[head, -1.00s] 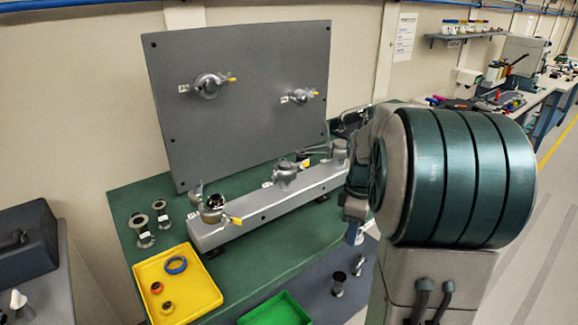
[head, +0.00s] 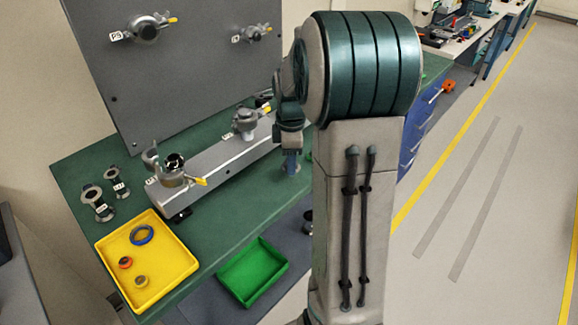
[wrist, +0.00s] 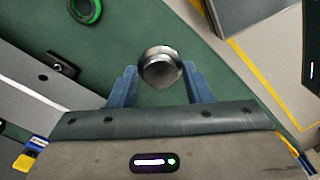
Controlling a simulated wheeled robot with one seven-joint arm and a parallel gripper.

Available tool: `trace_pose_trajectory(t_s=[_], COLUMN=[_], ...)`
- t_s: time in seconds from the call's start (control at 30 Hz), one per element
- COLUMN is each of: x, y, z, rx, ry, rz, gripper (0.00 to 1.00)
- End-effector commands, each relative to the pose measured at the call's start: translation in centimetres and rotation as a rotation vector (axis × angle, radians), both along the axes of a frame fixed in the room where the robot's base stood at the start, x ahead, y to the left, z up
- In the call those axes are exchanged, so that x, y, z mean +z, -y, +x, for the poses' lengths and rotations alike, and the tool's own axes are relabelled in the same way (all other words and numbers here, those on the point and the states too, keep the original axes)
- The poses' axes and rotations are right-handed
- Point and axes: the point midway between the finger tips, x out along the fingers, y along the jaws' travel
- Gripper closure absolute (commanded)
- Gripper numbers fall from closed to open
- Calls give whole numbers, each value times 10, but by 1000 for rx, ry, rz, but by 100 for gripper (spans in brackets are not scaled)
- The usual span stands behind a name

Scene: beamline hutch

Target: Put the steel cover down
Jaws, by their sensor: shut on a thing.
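The steel cover (wrist: 160,68) is a round, shiny cap in the wrist view. My gripper (wrist: 159,72) is shut on it, with a blue finger on each side. Green bench top shows beyond and around the cover; I cannot tell the height between them. In the head view my gripper (head: 291,162) is beside the right part of the long grey beam, largely behind my arm. The cover cannot be made out there.
Small flanged fittings (head: 103,208) stand at left. A grey panel (head: 185,75) rises behind.

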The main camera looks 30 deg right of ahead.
Motion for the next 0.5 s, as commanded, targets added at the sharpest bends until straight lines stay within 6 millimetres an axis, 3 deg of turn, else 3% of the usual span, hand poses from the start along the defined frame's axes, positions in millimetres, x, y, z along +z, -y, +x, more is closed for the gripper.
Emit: trace_pose_trajectory(t_s=[0.3, 0.5], x=[-35, -43], y=[-2, -2], z=[3, 4], rx=[0, -1], ry=[-3, 2], rz=[0, -1], gripper=[78, 78])
